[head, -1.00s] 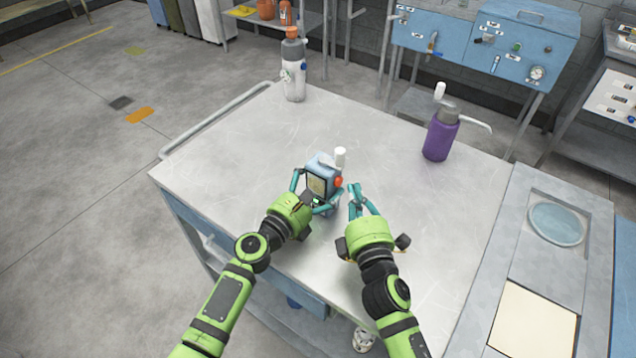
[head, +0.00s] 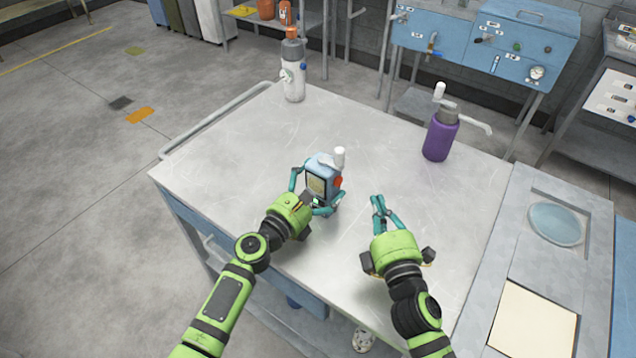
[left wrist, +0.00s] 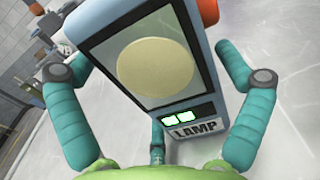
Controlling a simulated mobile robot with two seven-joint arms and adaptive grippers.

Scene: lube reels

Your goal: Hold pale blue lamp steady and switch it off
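The pale blue lamp (head: 325,166) stands upright on the cart top, with a white cap (head: 339,152) and an orange-red knob (head: 338,182) on its right side. In the left wrist view the lamp (left wrist: 211,75) shows a round cream lens (left wrist: 155,67), two lit green indicators (left wrist: 179,117) and a LAMP label (left wrist: 196,130). My right gripper (head: 378,201) is empty, to the right of the lamp and apart from it, its fingertips close together.
A purple pump bottle (head: 440,138) stands at the cart's back right, and a white-grey bottle with an orange top (head: 293,78) at the back left. The grey cart top (head: 240,150) is otherwise mostly clear. A blue control cabinet (head: 520,45) stands behind.

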